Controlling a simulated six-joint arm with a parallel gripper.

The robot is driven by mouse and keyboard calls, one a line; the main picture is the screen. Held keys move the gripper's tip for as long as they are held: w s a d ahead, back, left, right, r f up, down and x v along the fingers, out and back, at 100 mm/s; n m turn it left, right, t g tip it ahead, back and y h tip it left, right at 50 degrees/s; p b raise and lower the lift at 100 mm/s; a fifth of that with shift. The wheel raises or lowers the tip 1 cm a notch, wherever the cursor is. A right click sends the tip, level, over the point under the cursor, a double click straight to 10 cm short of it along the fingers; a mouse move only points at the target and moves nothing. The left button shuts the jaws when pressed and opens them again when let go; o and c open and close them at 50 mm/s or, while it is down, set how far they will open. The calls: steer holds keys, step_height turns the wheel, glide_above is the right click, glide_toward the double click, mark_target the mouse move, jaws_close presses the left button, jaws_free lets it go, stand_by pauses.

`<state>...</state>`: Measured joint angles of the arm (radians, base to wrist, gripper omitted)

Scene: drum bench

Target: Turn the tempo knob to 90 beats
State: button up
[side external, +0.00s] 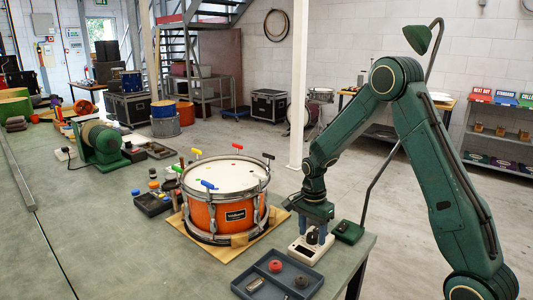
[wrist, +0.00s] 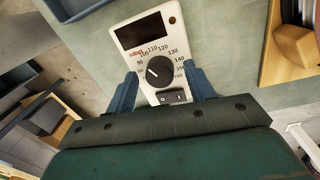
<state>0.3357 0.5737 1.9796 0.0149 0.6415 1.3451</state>
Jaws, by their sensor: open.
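The tempo unit is a pale box (wrist: 147,52) with a dark display (wrist: 147,30) that shows no readable digits. Its round black tempo knob (wrist: 158,71) sits inside a printed scale, with 90 at its left and higher numbers running over the top to the right. The white pointer line seems to point up and left, but its exact mark is too small to tell. In the side view the unit (side external: 300,251) stands near the bench corner. My gripper (wrist: 162,77) is open, with one blue finger on each side of the knob and visible gaps between.
A black rocker switch (wrist: 173,96) lies just below the knob. An orange snare drum (side external: 222,212) on a wooden board stands left of the unit in the side view. A dark tray (side external: 262,290) with small parts is in front, and a green lamp base (side external: 348,231) is close right.

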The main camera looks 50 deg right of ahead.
steer(key=shift+f, duration=0.1)
steer(key=shift+c, duration=0.4)
steer(key=c, duration=0.9)
steer(key=shift+n, duration=0.3)
steer(key=shift+n, duration=2.5)
steer(key=o, duration=1)
